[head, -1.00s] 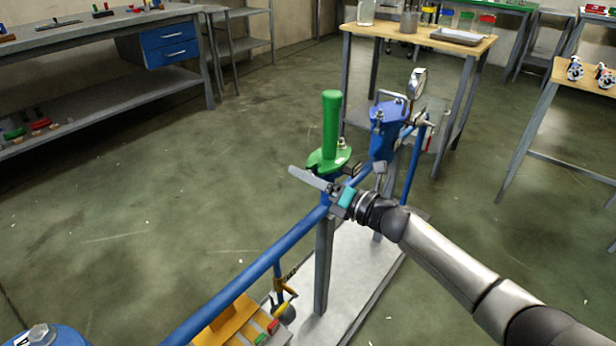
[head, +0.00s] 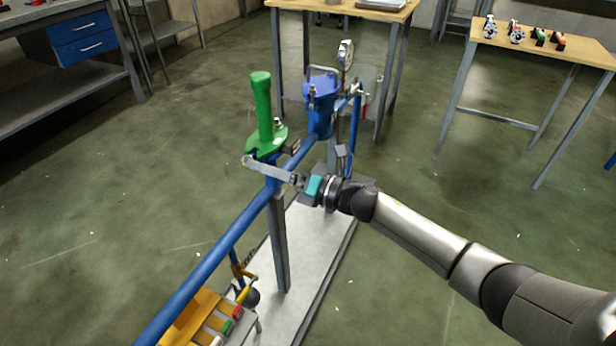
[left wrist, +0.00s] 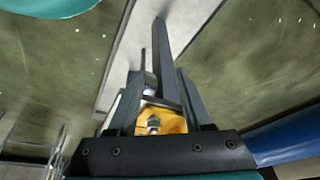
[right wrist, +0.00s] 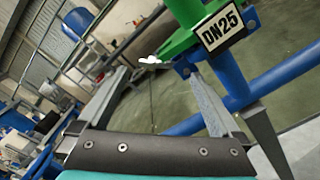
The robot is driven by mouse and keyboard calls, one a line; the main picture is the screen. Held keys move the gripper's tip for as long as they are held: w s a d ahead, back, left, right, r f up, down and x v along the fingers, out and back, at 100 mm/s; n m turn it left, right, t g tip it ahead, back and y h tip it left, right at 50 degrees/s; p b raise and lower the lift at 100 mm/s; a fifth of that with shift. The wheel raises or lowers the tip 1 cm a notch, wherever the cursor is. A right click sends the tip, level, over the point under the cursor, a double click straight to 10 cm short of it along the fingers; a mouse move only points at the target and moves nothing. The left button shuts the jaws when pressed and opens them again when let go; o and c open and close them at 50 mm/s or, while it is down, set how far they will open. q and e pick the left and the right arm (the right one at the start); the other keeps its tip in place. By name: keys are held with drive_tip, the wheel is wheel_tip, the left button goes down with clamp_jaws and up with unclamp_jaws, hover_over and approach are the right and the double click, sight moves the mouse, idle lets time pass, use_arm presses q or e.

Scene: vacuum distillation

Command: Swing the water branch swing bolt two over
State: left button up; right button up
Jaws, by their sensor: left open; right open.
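A green upright branch (head: 263,105) with a green flange stands on the blue pipe. A silver bolt (head: 278,123) shows at the flange's right edge. In the right wrist view a bright bolt head (right wrist: 151,60) shows beside the green flange (right wrist: 183,42), near a DN25 label. I cannot tell which swing bolt is number two. My right gripper (head: 262,168) is just below and in front of the green flange; its fingers are open with nothing gripped between them. In the left wrist view my left gripper (left wrist: 158,88) is open, with a yellow block (left wrist: 160,121) bearing a nut between or beyond its fingers.
A blue flange (head: 322,88) with a gauge (head: 345,53) stands behind. The blue pipe (head: 215,255) runs to the lower left above a pale base plate (head: 305,235). A yellow rack (head: 190,320) is lower left. Tables stand behind; floor to the right is free.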

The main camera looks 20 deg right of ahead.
use_arm(q)
drive_tip(key=shift+g, duration=0.4)
drive_tip(key=f, duration=0.1)
drive_tip(key=s+f+p, duration=0.1)
drive_tip(key=f, duration=0.2)
drive_tip(key=shift+s+a+f+p, duration=0.15)
drive_tip(key=shift+s+f+p, duration=0.05)
drive_tip(key=shift+s+p, duration=0.2)
use_arm(e)
drive_tip(key=v, duration=1)
use_arm(q)
drive_tip(key=shift+c, duration=0.2)
